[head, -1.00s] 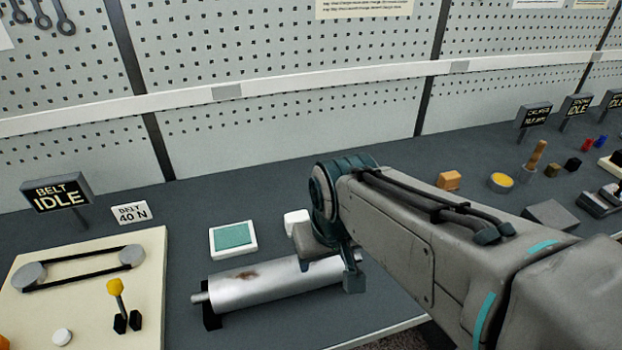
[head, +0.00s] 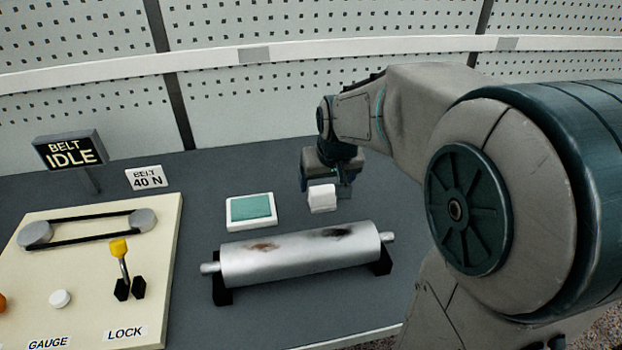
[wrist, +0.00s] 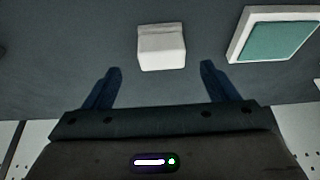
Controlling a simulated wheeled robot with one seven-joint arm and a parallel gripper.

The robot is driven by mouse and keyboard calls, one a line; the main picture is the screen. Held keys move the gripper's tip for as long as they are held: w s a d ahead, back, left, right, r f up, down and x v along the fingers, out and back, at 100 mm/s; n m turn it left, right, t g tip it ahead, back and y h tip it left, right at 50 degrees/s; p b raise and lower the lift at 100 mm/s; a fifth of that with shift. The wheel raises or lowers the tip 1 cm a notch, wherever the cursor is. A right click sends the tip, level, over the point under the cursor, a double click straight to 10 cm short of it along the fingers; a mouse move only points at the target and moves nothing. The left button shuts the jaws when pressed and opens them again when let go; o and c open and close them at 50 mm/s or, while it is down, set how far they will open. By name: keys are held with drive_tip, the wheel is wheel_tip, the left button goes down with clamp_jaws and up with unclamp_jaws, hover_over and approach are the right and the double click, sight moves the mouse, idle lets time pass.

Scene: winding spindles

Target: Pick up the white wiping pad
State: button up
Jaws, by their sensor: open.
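The white wiping pad (head: 322,198) is a small white block on the dark bench, behind the metal roller and right of the teal-topped tray. My gripper (head: 328,184) is over it or just behind it in the head view; the exact gap is hard to judge there. In the wrist view the pad (wrist: 162,48) lies ahead of my gripper (wrist: 160,70), roughly centred between the two open fingers. The fingers are apart and nothing is held. The pad's underside is hidden.
The white tray with a teal top (head: 252,224) stands left of the pad. A stained metal roller (head: 300,254) rests on black supports in front. A cream belt board (head: 90,290) with a yellow-knobbed lever is at left. A pegboard wall (head: 330,105) stands behind the bench.

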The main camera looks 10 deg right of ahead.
sight(323, 191)
drive_tip(key=shift+x, duration=3.3)
drive_tip(key=shift+a, duration=0.15)
drive_tip(key=c, duration=1.1)
